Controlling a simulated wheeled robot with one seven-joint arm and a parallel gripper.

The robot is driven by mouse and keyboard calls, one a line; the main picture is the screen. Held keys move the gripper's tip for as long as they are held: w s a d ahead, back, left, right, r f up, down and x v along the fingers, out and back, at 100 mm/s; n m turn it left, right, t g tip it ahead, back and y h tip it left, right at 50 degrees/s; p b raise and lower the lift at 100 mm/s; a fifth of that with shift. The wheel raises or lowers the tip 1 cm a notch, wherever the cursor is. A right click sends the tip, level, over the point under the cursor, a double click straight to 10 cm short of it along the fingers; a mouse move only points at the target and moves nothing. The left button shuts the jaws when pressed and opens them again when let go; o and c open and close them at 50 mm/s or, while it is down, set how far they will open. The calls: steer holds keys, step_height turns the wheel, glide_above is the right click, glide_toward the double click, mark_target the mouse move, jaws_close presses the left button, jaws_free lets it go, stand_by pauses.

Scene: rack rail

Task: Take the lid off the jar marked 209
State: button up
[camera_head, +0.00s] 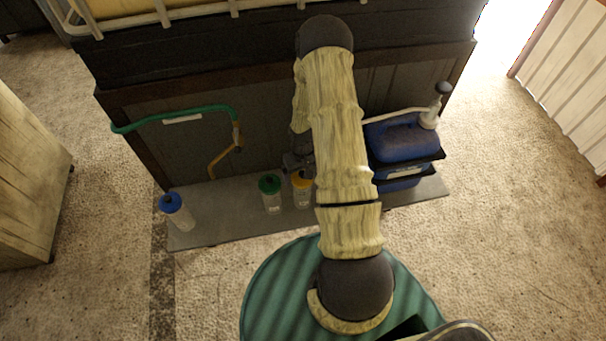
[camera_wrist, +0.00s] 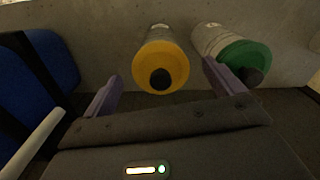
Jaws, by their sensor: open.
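Three pale jars stand on the grey shelf (camera_head: 225,222), with a blue lid (camera_head: 170,202), a green lid (camera_head: 269,183) and a yellow lid (camera_head: 301,179). I cannot read any number on them, so I cannot tell which is 209. In the wrist view the yellow lid (camera_wrist: 161,67) with its dark knob lies between the spread fingers of my gripper (camera_wrist: 162,72), apart from both. The green lid (camera_wrist: 243,60) is at the right, partly behind the right finger. In the head view my gripper (camera_head: 297,162) is mostly hidden by my arm.
A blue jug (camera_head: 402,140) with a white pump stands right of the jars in a dark holder. A green hose (camera_head: 180,115) with a brass-coloured fitting hangs on the dark panel above the shelf. The shelf is clear between the blue-lidded and green-lidded jars.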

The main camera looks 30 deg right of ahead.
steer(key=shift+f, duration=0.4)
steer(key=shift+c, duration=0.4)
steer(key=c, duration=1)
